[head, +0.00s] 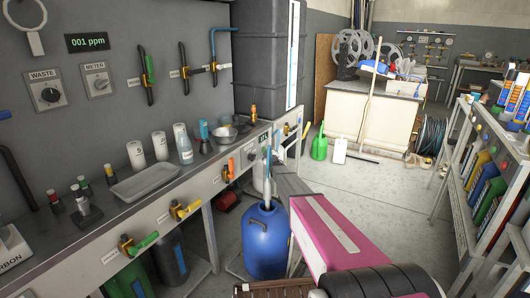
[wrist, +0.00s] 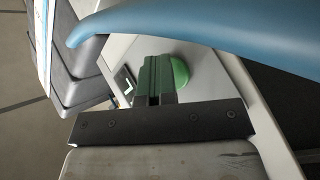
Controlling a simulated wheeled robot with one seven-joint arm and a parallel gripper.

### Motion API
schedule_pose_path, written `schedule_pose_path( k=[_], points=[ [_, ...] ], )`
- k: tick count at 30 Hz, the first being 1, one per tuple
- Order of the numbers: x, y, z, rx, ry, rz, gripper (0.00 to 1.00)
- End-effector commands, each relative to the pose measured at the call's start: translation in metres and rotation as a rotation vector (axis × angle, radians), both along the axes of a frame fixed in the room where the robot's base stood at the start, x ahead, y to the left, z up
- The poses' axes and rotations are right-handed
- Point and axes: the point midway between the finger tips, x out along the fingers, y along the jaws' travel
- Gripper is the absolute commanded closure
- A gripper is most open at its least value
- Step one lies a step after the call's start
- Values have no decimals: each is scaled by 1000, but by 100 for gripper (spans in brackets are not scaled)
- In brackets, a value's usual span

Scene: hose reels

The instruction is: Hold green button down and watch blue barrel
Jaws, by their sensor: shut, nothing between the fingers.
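The blue barrel (head: 265,242) stands upright on the floor beside the bench. A light blue spout or hose (head: 267,170) comes down into its top; the level inside cannot be seen. In the wrist view a green round button (wrist: 181,72) sits on a pale panel. My gripper (wrist: 156,62) is shut and empty, with its fingertips right at the button and partly covering it. I cannot tell how far the button is pressed. A blue curved pipe (wrist: 200,22) crosses above the fingers. In the head view my arm reaches toward the bench front, and the fingertips are not clear.
The bench (head: 150,205) runs along the left with a tray (head: 146,180), bottles and coloured valve handles. A shelf rack (head: 485,180) stands at the right. Open floor (head: 390,195) lies between, with a green watering can (head: 319,147) farther back.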

Motion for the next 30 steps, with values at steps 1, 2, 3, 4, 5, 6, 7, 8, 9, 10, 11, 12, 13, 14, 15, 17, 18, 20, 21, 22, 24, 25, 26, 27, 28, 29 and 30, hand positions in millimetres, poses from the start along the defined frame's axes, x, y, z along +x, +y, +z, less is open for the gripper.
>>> schedule_pose_path(
  k=[1,2,3,4,5,6,7,8,9,10,11,12,13,14,15,17,18,20,21,22,24,25,26,27,28,29,30],
  points=[
    [0,1,0,-1,-1,1,100],
    [0,1,0,-1,-1,1,100],
    [0,1,0,-1,-1,1,100],
    [0,1,0,-1,-1,1,100],
    [0,1,0,-1,-1,1,100],
    [0,1,0,-1,-1,1,100],
    [0,1,0,0,-1,1,100],
    [0,1,0,0,-1,1,100],
    [0,1,0,-1,-1,1,100],
    [0,1,0,-1,-1,1,100],
    [0,1,0,-1,-1,1,100],
    [0,1,0,-1,-1,1,100],
    [0,1,0,-1,-1,1,100],
    [0,1,0,-1,-1,1,100],
    [0,1,0,-1,-1,1,100],
    [0,0,0,-1,-1,1,100],
    [0,0,0,-1,-1,1,100],
    [-1,-1,0,0,-1,1,100],
    [-2,-2,0,0,-1,1,100],
    [-3,-3,0,0,-1,1,100],
    [-5,-6,0,0,-1,1,100],
    [-6,-8,0,-1,0,0,100],
    [-7,-9,0,-1,0,0,100],
    [-8,-11,0,-1,0,0,100],
    [-9,-12,0,-1,0,0,100],
    [-10,-13,0,-1,0,0,100],
    [-11,-15,0,0,0,0,100]
  ],
)
